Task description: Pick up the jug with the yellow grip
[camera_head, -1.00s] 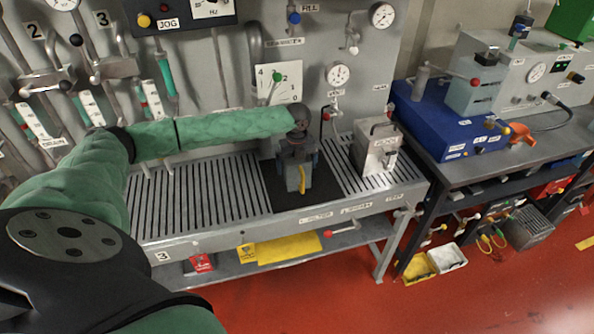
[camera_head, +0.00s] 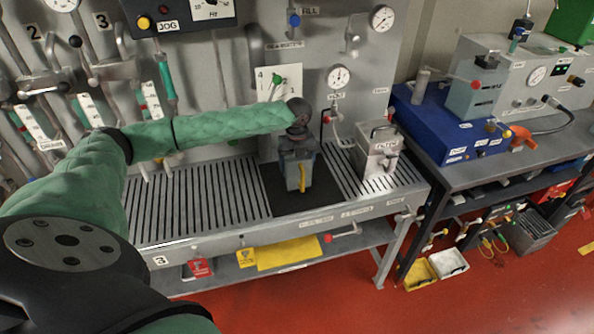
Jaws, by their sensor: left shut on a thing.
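The jug with the yellow grip (camera_head: 301,178) is a small grey vessel above the dark mat (camera_head: 272,197) on the slatted bench. Its yellow grip faces me. My left gripper (camera_head: 299,146) reaches down from above and is shut on the jug near its top. The fingers are small and partly merge with the jug. The jug looks upright. I cannot tell for sure whether its base is clear of the mat. My right gripper is not in view.
A grey metal box (camera_head: 377,150) stands right of the jug on the slatted bench (camera_head: 215,190). A panel with gauges and valves rises behind. A blue unit (camera_head: 440,125) sits on the table at right. My left arm crosses above the bench's left side.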

